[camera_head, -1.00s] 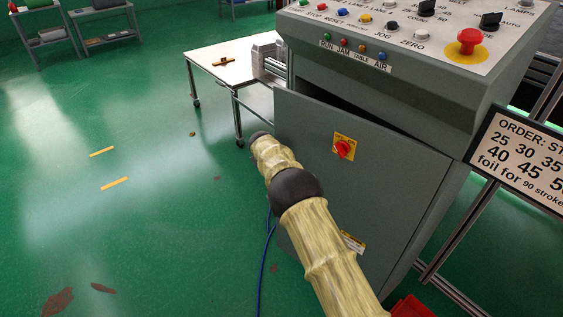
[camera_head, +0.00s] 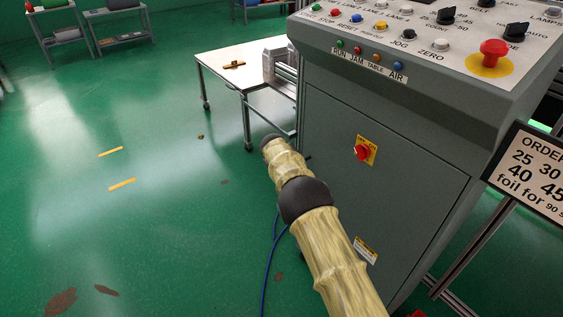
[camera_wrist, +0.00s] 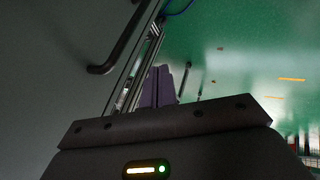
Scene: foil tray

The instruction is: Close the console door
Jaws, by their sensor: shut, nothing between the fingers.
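The grey console door (camera_head: 400,190) appears flush with the console front, with only a thin seam along its top and right edges. It carries a red rotary switch (camera_head: 362,153) on a yellow plate. My arm covers its lower left part. In the wrist view the door (camera_wrist: 50,60) fills the left side, and its dark bar handle (camera_wrist: 125,45) stands out from it. My gripper (camera_wrist: 165,84) is shut and empty, with its fingers together just right of the handle and door face. I cannot tell whether it touches. The fingers are hidden in the head view.
The control panel (camera_head: 440,35) with its red stop button (camera_head: 493,52) overhangs the door. A white wheeled table (camera_head: 240,66) stands behind the console. An order sign (camera_head: 535,170) stands at right. The green floor at left is mostly clear.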

